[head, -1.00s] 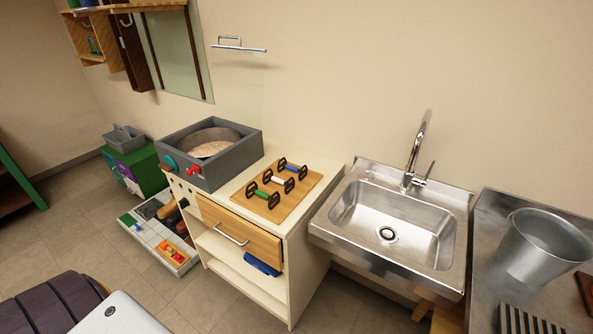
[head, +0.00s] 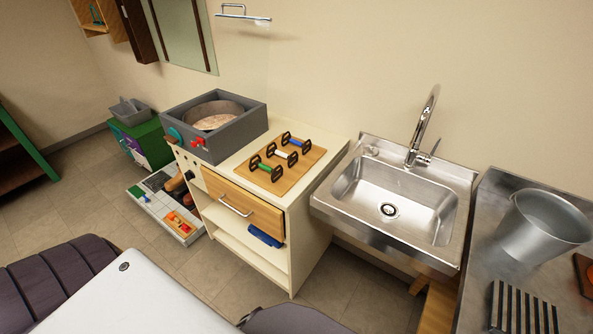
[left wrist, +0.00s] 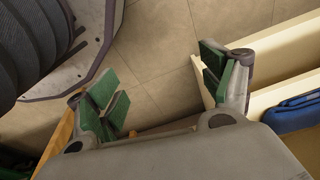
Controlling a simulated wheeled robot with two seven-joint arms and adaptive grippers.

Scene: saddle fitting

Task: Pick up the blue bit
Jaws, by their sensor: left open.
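The blue bit (head: 295,143) sits at the far end of a wooden board (head: 290,180) on top of the cream cabinet. It has dark end pieces. A white bit (head: 282,154) and a green bit (head: 268,166) lie in front of it on the same board. My left gripper (left wrist: 165,87) is open and empty in the left wrist view, over the floor beside cream shelf boards. The blue bit does not show in that view. My right gripper is not in view.
A grey box with a round basin (head: 213,122) stands on the cabinet, left of the board. A blue cloth (head: 265,236) lies below the wooden drawer (head: 240,209). A steel sink (head: 397,198) with a tall tap stands to the right, then a metal bucket (head: 541,235).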

